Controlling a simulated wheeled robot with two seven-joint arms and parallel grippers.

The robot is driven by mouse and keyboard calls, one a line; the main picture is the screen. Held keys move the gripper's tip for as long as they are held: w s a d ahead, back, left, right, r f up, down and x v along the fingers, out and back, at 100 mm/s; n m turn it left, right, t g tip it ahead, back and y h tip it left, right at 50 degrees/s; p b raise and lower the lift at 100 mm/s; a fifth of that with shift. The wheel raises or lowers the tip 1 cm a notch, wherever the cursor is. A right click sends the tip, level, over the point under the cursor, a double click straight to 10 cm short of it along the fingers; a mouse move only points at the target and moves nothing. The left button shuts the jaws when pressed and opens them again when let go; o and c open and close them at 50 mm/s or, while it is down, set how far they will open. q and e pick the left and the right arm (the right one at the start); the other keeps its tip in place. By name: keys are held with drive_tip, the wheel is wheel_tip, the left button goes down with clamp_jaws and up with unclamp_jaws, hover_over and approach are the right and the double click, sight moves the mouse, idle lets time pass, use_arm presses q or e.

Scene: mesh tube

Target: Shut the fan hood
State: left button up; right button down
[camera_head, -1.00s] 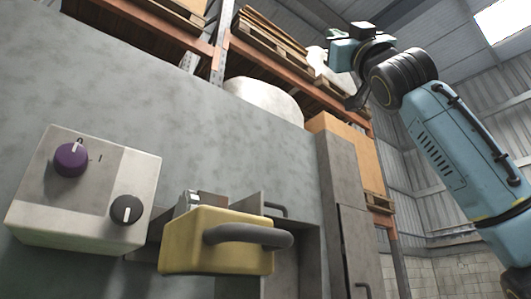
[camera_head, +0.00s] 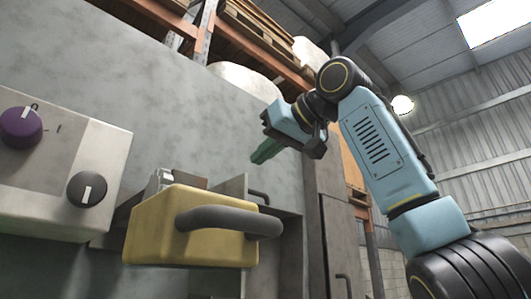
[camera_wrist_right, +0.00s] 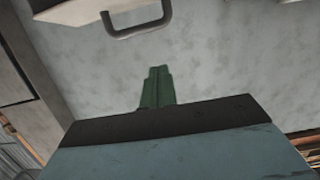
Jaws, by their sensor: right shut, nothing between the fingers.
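The fan hood appears to be the yellow box (camera_head: 170,238) with a thick dark grey handle (camera_head: 230,219), low in the head view. It stands out from the grey wall, in front of a metal-framed recess (camera_head: 281,228). My right gripper (camera_head: 258,157) is up and to the right of the hood, apart from it, with its green fingers together and pointing down and left. The fingers also show in the right wrist view (camera_wrist_right: 158,75), in front of a bare grey surface with nothing between them. My left gripper is not in view.
A control box (camera_head: 55,160) with a purple knob (camera_head: 20,127) and a black knob (camera_head: 87,189) is left of the hood. A thin dark handle (camera_head: 259,194) is behind the hood. The wrist view shows a grey bar handle (camera_wrist_right: 138,32) above the fingers. Shelving (camera_head: 207,30) stands behind.

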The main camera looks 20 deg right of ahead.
sight(246, 189)
drive_tip(key=w+f, duration=0.1)
drive_tip(key=w+a+f+p, duration=0.1)
drive_tip(key=w, duration=0.1)
drive_tip(key=w+f, duration=0.1)
drive_tip(key=w, duration=0.1)
drive_tip(key=shift+a+f+p, duration=0.15)
drive_tip(key=shift+a+p, duration=0.15)
drive_tip(key=shift+p, duration=0.1)
drive_tip(key=shift+s+d+f, duration=0.15)
drive_tip(key=shift+s+f, duration=0.3)
drive_tip(key=shift+s, duration=0.05)
drive_tip(key=shift+s, duration=0.1)
